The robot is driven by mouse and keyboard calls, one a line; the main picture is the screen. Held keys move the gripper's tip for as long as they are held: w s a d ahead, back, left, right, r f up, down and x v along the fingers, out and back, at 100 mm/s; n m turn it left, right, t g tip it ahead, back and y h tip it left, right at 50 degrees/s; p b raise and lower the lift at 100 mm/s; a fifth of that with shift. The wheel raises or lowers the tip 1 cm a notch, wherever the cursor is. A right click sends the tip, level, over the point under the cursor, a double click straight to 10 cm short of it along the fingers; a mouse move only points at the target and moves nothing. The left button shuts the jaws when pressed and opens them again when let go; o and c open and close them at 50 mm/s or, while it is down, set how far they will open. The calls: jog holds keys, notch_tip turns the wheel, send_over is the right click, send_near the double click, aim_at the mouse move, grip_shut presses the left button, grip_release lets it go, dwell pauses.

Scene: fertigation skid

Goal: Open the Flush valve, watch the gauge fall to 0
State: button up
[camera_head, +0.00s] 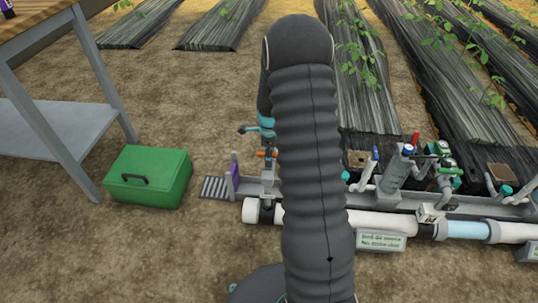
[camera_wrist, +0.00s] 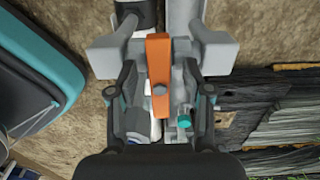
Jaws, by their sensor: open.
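In the wrist view an orange valve lever (camera_wrist: 159,75) with a grey bolt lies between the two fingers of my gripper (camera_wrist: 160,55). The fingers are apart, with a gap on each side of the lever. The lever runs along the same direction as the pale pipe behind it. In the head view a small orange handle (camera_head: 266,154) shows on the left end of the skid, just left of my arm. My arm hides most of my gripper there. No label on this valve is readable, and I cannot make out a gauge dial.
A green toolbox (camera_head: 149,178) sits on the soil left of the skid, beside a metal-legged table (camera_head: 50,125). A purple plate (camera_head: 233,172) stands at the skid's left end. A white pipe (camera_head: 380,219) runs along the front. Several other fittings stand right of my arm.

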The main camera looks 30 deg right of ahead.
grip_shut()
jog(key=n, duration=0.4)
jog(key=shift+n, duration=0.3)
jog(key=n, duration=1)
jog(key=shift+n, duration=0.3)
jog(key=n, duration=0.4)
jog(key=shift+b, duration=0.3)
grip_release()
